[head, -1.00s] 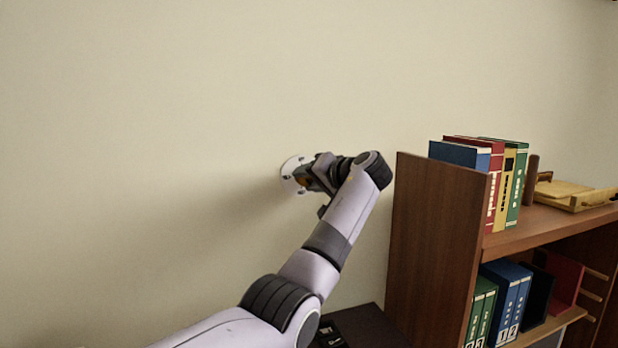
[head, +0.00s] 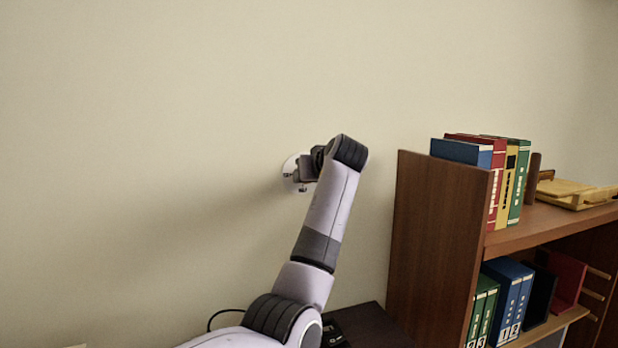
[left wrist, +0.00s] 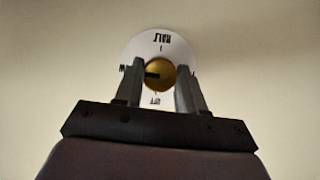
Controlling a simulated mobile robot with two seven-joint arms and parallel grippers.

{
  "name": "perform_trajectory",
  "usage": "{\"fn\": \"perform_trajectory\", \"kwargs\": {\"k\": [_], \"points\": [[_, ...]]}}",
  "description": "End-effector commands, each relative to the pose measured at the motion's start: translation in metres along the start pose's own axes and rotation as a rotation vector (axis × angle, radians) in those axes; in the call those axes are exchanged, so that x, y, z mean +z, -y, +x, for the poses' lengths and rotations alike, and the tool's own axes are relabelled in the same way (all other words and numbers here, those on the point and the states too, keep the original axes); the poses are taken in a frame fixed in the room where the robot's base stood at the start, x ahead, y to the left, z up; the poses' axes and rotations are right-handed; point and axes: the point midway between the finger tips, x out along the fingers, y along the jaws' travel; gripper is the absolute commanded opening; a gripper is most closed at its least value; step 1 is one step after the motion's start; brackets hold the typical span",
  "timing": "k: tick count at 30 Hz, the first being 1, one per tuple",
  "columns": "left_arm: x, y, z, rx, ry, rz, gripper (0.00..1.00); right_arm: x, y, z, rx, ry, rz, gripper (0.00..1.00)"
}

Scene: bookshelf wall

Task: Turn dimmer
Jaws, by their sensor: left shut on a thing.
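The dimmer is a round white plate (head: 289,165) on the wall, left of the bookshelf. It fills the upper middle of the left wrist view (left wrist: 148,42), with dark lettering at its top and bottom, upside down or hard to read. A gold knob (left wrist: 164,81) sits at its centre, with a dark mark pointing left in the picture. My left gripper (left wrist: 160,69) is shut on the knob, one finger on each side. In the head view my left gripper (head: 296,181) covers much of the plate and hides the knob. My right gripper is not in view.
A brown bookshelf (head: 432,235) with books (head: 505,180) and binders (head: 510,300) stands right of my left arm. A dark low surface (head: 370,322) lies below, and a black cable (head: 222,313) shows at the lower left. The wall left of the dimmer is clear.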

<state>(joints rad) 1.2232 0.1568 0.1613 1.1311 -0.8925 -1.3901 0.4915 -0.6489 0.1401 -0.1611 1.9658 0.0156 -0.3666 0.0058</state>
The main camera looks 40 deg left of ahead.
Motion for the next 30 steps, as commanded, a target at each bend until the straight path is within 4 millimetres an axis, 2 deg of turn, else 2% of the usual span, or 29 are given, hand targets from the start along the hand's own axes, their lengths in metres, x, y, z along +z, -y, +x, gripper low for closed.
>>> {"fn": "perform_trajectory", "kwargs": {"k": [20,21,22,23,30], "points": [[0.0,0.0,-0.0003,0.023,-0.001,-0.053,0.09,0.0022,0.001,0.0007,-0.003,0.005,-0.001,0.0],[0.0,0.0,-0.0003,0.023,-0.001,-0.053,0.52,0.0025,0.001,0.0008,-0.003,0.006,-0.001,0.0],[0.0,0.0,-0.0003,0.022,-0.001,-0.053,0.62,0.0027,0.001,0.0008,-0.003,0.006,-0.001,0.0],[-0.0001,0.0,-0.0003,0.022,-0.001,-0.053,0.65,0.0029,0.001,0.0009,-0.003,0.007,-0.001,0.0],[-0.0001,0.0001,-0.0003,0.022,-0.001,-0.053,0.65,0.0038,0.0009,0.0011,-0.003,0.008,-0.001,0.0]]}}
